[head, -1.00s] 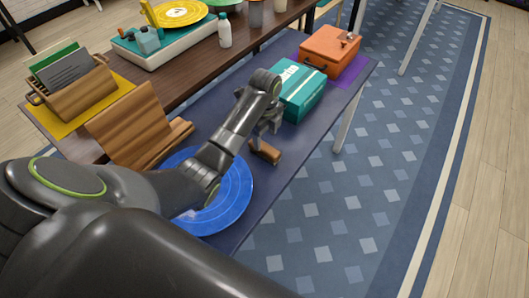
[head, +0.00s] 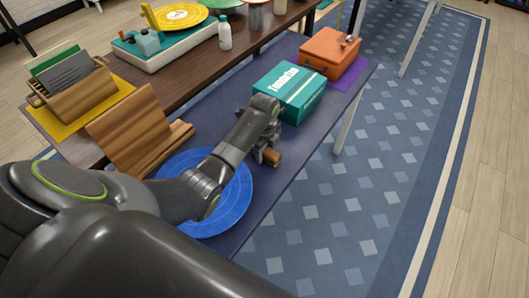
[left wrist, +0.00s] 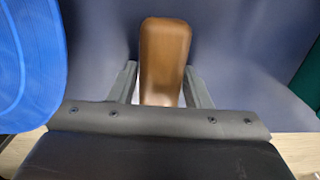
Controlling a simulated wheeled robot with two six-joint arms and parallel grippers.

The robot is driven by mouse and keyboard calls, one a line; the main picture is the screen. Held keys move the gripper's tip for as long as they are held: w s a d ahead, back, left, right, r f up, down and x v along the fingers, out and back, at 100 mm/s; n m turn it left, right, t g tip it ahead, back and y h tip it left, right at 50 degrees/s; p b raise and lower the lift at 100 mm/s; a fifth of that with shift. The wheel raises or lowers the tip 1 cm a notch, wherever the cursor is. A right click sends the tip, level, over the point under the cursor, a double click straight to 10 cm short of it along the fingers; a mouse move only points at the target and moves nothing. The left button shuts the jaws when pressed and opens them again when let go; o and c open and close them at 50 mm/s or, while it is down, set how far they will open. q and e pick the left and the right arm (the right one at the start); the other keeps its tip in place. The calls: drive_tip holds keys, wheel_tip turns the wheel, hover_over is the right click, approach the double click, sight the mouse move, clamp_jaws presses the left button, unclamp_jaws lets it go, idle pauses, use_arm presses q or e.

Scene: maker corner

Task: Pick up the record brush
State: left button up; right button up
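The record brush, a brown wooden block with rounded edges, lies on the dark blue table in front of the teal box. In the head view only its near end (head: 272,157) shows; my gripper covers the rest. In the left wrist view the brush (left wrist: 165,62) stands out between the two fingers. My left gripper (head: 264,153) is down at the brush. In the left wrist view its fingers (left wrist: 160,88) are apart, one on each side, with a narrow gap at the left; contact at the right cannot be told. My right gripper is not in view.
A blue record (head: 232,205) lies under my left arm, close to the gripper. A teal box (head: 289,92) and an orange case (head: 330,52) stand behind. A wooden stand (head: 137,130) is at the left. The table's right edge is near the brush.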

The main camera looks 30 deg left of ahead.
use_arm(q)
drive_tip(key=c, duration=0.6)
wheel_tip(320, 180, up, 10)
